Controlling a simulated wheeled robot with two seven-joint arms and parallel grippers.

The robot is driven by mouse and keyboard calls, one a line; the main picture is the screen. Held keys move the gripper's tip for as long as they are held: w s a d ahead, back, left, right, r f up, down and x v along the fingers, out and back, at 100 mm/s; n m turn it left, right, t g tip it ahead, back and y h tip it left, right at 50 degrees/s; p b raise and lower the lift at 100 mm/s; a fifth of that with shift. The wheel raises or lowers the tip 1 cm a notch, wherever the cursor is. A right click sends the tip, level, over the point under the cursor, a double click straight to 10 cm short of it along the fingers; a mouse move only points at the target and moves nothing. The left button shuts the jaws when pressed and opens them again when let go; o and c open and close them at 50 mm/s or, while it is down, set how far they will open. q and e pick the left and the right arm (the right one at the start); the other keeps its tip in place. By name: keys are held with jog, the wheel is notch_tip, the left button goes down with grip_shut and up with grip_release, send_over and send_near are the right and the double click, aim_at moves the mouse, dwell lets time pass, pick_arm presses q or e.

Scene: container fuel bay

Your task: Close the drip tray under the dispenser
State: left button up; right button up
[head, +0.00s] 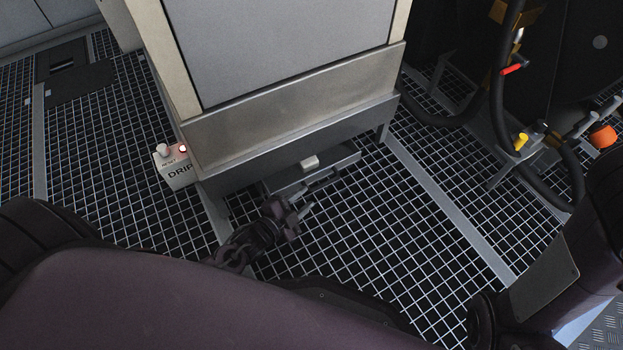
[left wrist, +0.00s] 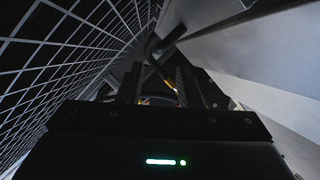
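The dispenser (head: 290,105) is a big grey cabinet with a metal skirt, standing on a grated floor. The drip tray (head: 343,163) is a shallow grey drawer low under its front edge, sticking out a little over the grating. A pale block (head: 310,162), perhaps its handle, shows at the tray. My left gripper (head: 306,203) is low, just in front of the tray, with its fingers apart and nothing between them. Whether it touches the tray I cannot tell. In the left wrist view the two dark fingers (left wrist: 160,88) also stand apart. My right gripper does not show.
A white box marked DRIP (head: 176,167), with a lit red lamp, sits at the dispenser's left corner. Black hoses (head: 497,100) and orange and yellow fittings (head: 603,136) stand at the right. The grating (head: 380,240) in front of the tray is clear.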

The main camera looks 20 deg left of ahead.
aim_at(321, 187)
pick_arm(q)
jog(key=shift+s+d+m, duration=0.1)
jog(key=shift+s+m, duration=0.15)
jog(key=shift+m, duration=0.25)
jog(key=b+x, duration=0.5)
jog(key=x, duration=0.2)
jog(key=shift+f, duration=0.1)
jog(key=shift+w, duration=0.3)
grip_shut()
